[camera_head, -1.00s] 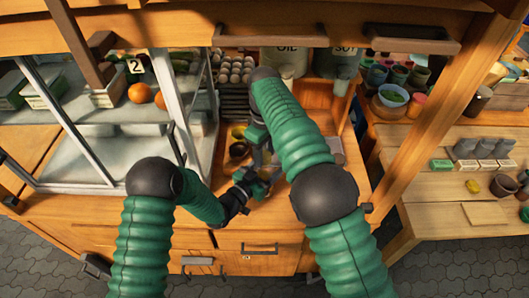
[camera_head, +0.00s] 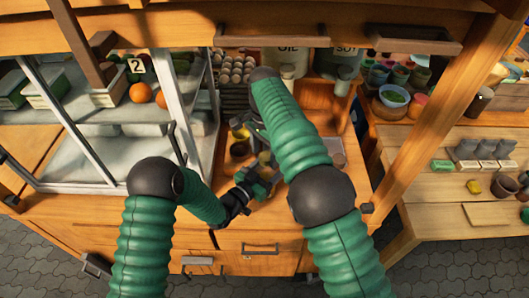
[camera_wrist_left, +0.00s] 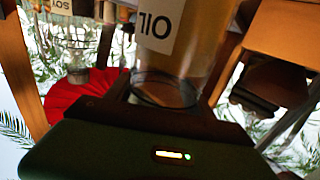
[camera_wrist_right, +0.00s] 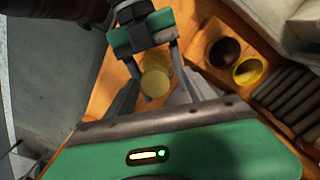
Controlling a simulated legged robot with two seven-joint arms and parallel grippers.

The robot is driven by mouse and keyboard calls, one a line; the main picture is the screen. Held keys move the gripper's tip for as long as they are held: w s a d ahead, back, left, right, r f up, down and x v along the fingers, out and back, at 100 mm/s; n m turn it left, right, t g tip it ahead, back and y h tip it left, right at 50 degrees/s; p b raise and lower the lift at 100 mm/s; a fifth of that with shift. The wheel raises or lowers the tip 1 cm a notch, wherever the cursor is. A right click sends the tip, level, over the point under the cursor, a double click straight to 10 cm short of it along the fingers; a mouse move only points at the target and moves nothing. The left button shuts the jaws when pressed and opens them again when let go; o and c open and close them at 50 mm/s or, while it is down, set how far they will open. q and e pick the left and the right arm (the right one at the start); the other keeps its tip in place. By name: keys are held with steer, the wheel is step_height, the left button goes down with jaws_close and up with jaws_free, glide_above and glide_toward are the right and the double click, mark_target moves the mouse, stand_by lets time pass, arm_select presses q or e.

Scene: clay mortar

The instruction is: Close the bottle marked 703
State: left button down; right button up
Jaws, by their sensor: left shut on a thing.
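My left gripper (camera_head: 260,184) is low over the counter. In the right wrist view it is the green and black jaw (camera_wrist_right: 140,36) at the top, closed at one end of a pale yellow, see-through cylinder (camera_wrist_right: 157,78) like a small bottle. No 703 mark can be read on it. My right gripper (camera_wrist_right: 155,80) has its fingers apart, one each side of the cylinder, with gaps showing. In the head view its forearm hides most of it. In the left wrist view a clear round rim (camera_wrist_left: 165,92) lies at the jaws, before a container labelled OIL (camera_wrist_left: 165,30). No separate cap is distinguishable.
A brown pot (camera_wrist_right: 224,52) and a yellow bowl (camera_wrist_right: 248,70) stand beside the hands. An egg tray (camera_head: 236,68) and the large OIL and SOY containers are behind. A glass cabinet (camera_head: 90,150) bounds the left; a wooden post (camera_head: 425,130) stands at right.

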steer(key=shift+s+r, duration=0.1)
steer(key=shift+r, duration=2.15)
steer(key=shift+c, duration=0.4)
steer(key=n, duration=0.4)
steer(key=shift+a+r, duration=0.1)
steer(key=shift+r, duration=0.15)
steer(key=n, duration=0.3)
steer(key=r+n, duration=0.1)
steer(key=n, duration=0.2)
steer(key=shift+n, duration=0.3)
steer(key=n, duration=0.2)
steer(key=shift+r+n, duration=0.4)
steer(key=n, duration=0.3)
steer(key=r+n, duration=0.1)
steer(key=shift+d+r+n, duration=0.1)
steer(key=shift+d+n, duration=0.15)
steer(key=shift+n, duration=0.15)
